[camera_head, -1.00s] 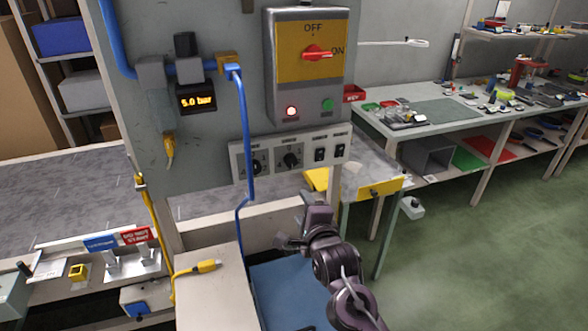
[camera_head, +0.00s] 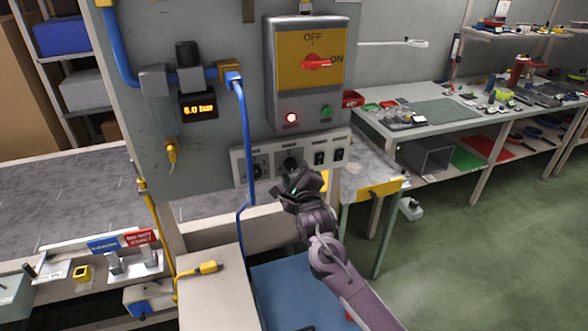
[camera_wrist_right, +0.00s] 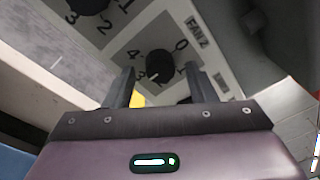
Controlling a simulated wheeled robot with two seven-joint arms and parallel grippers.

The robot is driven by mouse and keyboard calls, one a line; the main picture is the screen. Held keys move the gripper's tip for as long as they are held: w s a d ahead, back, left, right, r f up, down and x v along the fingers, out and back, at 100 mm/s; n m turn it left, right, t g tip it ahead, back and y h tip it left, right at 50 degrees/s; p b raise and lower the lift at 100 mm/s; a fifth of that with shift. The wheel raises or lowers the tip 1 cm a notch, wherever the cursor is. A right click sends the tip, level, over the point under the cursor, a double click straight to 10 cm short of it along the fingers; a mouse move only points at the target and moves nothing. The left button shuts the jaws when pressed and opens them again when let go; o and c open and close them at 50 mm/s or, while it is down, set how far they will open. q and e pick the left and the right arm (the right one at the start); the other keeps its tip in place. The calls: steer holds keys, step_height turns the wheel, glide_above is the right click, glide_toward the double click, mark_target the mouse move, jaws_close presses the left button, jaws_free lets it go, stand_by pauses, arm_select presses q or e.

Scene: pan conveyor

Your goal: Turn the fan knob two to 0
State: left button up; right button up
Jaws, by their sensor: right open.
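The fan knob two (camera_wrist_right: 160,66) is a round black knob under a "FAN 2" label on a light panel, with digits from 0 to 4 around it. A white mark shows on its lower edge; I cannot tell exactly which digit it points to. In the head view the knob (camera_head: 291,163) is partly covered by my right gripper (camera_head: 299,182). My right gripper (camera_wrist_right: 160,72) is open, its two fingers on either side of the knob in the wrist view, apparently just short of it. My left gripper is not in view.
Another dial (camera_head: 257,169) sits left on the same panel, and two black switches (camera_head: 328,156) sit right. A blue hose (camera_head: 244,150) hangs in front of the panel. Above is a yellow box with a red OFF/ON switch (camera_head: 316,62).

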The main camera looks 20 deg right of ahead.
steer(key=c, duration=1)
steer(key=shift+f+n, duration=0.1)
steer(key=shift+n, duration=0.2)
